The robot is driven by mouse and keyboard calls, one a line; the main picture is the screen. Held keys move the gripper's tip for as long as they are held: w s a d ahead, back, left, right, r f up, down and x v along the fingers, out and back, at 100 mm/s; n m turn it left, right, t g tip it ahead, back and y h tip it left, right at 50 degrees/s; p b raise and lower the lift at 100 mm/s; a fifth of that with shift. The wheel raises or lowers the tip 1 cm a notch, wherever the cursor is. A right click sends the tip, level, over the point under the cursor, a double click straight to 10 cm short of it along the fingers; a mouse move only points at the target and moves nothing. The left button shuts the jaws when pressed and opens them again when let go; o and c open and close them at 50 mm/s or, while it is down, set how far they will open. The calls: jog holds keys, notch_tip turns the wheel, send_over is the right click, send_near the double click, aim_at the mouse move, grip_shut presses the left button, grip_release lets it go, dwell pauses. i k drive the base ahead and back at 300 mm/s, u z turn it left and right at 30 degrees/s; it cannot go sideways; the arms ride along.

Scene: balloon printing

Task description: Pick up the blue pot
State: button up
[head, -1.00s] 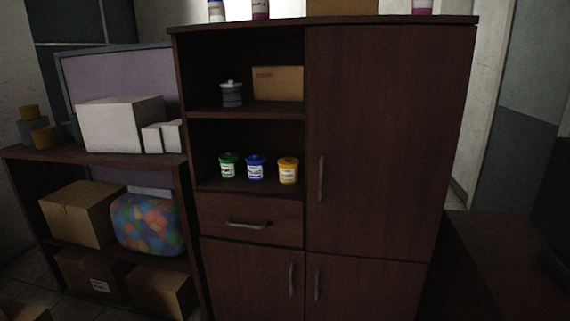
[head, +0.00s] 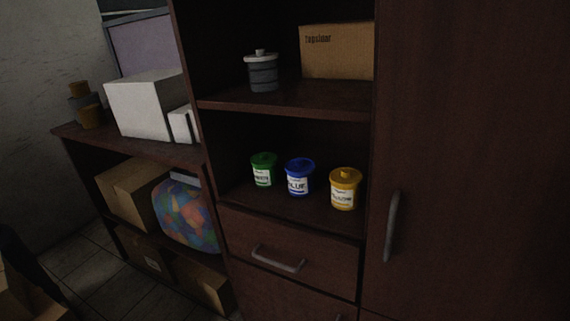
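The blue pot (head: 299,177) stands upright on the lower open shelf (head: 285,205) of a dark wooden cabinet. It has a blue lid and a white label reading "BLUE". A green pot (head: 263,170) stands to its left and a yellow pot (head: 345,189) to its right, with small gaps between them. My gripper is not in the head view.
A drawer with a metal handle (head: 279,260) is below the shelf. A tall closed door (head: 470,160) is at right. The upper shelf (head: 290,98) holds a grey canister (head: 262,72) and a cardboard box (head: 338,52). A side shelf at left holds white boxes (head: 148,104) and a colourful ball (head: 186,214).

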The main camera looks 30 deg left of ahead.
aim_at(299, 186)
jog(key=u, duration=0.55)
jog(key=i, duration=0.95)
jog(key=u, duration=0.85)
jog(key=k, duration=0.65)
jog(key=u, duration=0.2)
jog(key=i, duration=0.75)
jog(key=z, duration=0.1)
